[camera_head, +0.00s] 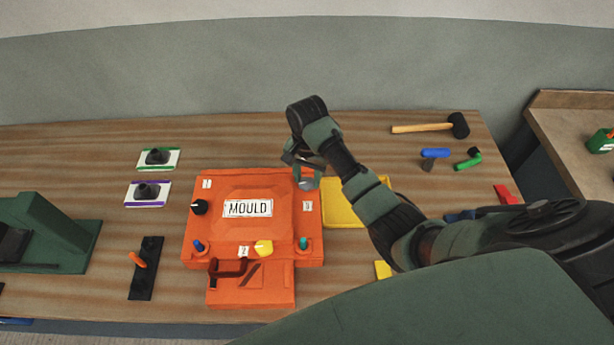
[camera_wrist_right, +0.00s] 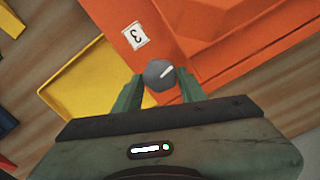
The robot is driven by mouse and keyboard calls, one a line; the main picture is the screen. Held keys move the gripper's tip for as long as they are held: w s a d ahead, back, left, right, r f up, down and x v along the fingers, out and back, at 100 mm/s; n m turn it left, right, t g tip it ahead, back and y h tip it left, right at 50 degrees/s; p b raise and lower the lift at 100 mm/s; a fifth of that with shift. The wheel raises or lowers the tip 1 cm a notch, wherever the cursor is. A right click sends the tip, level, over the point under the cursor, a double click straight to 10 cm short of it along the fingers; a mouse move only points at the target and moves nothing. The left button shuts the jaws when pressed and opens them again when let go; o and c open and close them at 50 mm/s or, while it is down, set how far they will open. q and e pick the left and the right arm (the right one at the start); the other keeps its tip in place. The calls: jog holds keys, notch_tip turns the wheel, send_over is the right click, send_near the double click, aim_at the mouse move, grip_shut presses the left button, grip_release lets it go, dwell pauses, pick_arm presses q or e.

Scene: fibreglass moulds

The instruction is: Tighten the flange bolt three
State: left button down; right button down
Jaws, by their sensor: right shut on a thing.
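The orange mould (camera_head: 228,185) lies on the wooden bench, with a "MOULD" plate on its raised middle. Its flange has labels 1, 2 and 3. My right gripper (camera_head: 306,179) is at the mould's upper right corner, above label 3 (camera_head: 308,206). In the right wrist view, a grey bolt head (camera_wrist_right: 158,75) with a white line sits between the fingers of my right gripper (camera_wrist_right: 160,92), near label 3 (camera_wrist_right: 136,36). The gripper is shut on this bolt. The fingers partly hide its sides. My left gripper is not in view.
A black knob (camera_head: 200,207), a yellow knob (camera_head: 263,247) and blue and teal ones sit on the mould. A yellow tray (camera_head: 343,203) lies close on the right, partly behind my arm. A mallet (camera_head: 430,127) lies at the back right. The back middle is clear.

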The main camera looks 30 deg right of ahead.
aim_at(307, 181)
jog(key=shift+r+m, duration=0.1)
jog(key=shift+m, duration=0.4)
jog(key=shift+w, duration=0.1)
jog(key=c, duration=0.8)
grip_release()
jog(key=shift+c, duration=0.2)
jog(key=shift+r, duration=0.45)
notch_tip(307, 181, up, 6)
jog(key=shift+f+b, duration=0.15)
jog(key=shift+b, duration=0.2)
jog(key=shift+r, duration=0.65)
